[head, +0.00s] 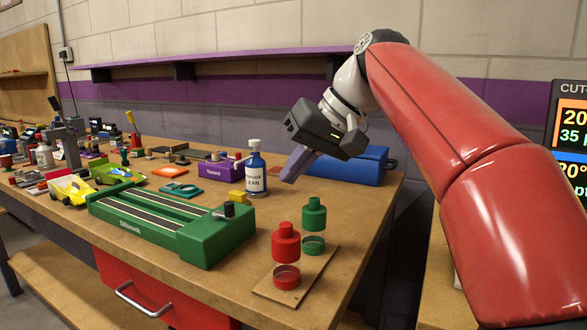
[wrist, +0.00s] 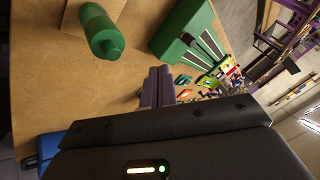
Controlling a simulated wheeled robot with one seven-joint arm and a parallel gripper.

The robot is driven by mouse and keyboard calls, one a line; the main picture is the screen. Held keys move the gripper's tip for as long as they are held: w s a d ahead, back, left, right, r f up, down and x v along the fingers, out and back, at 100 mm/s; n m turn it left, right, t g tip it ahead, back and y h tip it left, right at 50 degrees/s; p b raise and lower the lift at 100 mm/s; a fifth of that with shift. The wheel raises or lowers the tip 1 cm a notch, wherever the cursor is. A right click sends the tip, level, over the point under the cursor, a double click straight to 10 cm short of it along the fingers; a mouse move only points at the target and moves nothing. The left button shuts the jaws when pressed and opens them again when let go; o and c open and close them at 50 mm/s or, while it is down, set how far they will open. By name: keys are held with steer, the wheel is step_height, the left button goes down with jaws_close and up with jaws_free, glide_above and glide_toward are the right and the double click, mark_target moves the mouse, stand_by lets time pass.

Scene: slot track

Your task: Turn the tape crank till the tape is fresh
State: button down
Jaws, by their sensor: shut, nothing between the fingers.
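The green bench device (head: 205,238) stands on the table with two dark strips (head: 140,213) along its top. It also shows in the wrist view (wrist: 172,38). A small black knob (head: 229,210), which looks like the crank, sits on its near right end block.
A blue-and-white bottle (head: 255,172) stands between the device and my gripper. A blue box (head: 352,166) lies behind my gripper. Red (head: 286,242) and green (head: 314,214) bottle-shaped pieces stand at the near right. A yellow car (head: 70,190) is left of the device.

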steer(key=a+f, duration=0.1)
steer(key=a, duration=0.1)
steer(key=a+f, duration=0.2)
steer(key=a+f+b, duration=0.1)
steer(key=a+f, duration=0.1)
steer(key=shift+a+f, duration=0.15)
steer(key=shift+a, duration=0.2)
steer(key=shift+s+a, duration=0.2)
steer(key=shift+a, duration=0.2)
steer(key=shift+s+a+m+t+h, duration=0.1)
steer(key=shift+s+m+t+h, duration=0.2)
steer(key=shift+s+m+t, duration=0.6)
